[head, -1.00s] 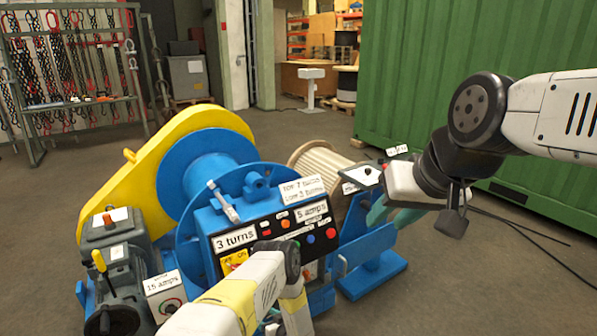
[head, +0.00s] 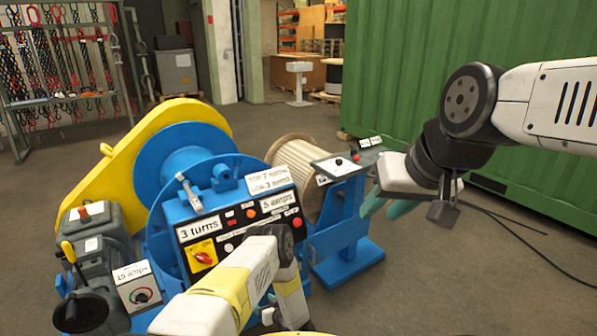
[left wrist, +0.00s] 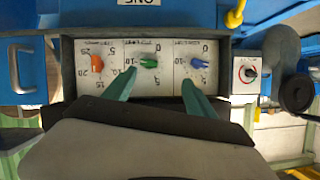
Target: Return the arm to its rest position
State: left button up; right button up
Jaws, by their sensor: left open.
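My right arm comes in from the right in the head view. Its gripper (head: 387,209) has teal fingers pointing down-left, seen against the floor just right of the winch's blue frame. I see nothing held in it, but the gap between its tips is unclear. My left arm rises from the bottom in front of the winch's control panel (head: 238,232), and its gripper is hidden in the head view. In the left wrist view the left gripper (left wrist: 155,91) is open and empty, its fingertips in front of a dial panel (left wrist: 62,70) with orange, green and blue knobs.
The blue and yellow winch (head: 185,160) fills the centre left, with a grey motor unit (head: 97,245) beside it. A green container (head: 420,60) is behind. A black cable (head: 520,225) lies on the open floor at right.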

pick_arm(q)
jog(key=w+d+r+h, duration=0.2)
jog(key=w+r, duration=0.5)
jog(key=r, duration=0.4)
jog(key=w+d+r+h, duration=0.3)
jog(key=w+r, duration=0.4)
jog(key=r, duration=0.3)
notch_tip(320, 180, up, 25)
jog(key=s+d+m+h, duration=0.2)
jog(key=s+h, duration=0.1)
jog(key=h, duration=0.1)
jog(key=s+a+r+m+g+h, duration=0.2)
jog(key=s+a+r+m, duration=0.1)
jog(key=s+r, duration=1.4)
jog(key=s+a+g, duration=0.1)
jog(key=s+a, duration=0.1)
jog(key=s, duration=1)
jog(key=s+a+g, duration=0.1)
jog(key=s+a, duration=0.2)
jog(key=s, duration=0.9)
jog(key=shift+m+y, duration=0.3)
jog(key=shift+f, duration=0.1)
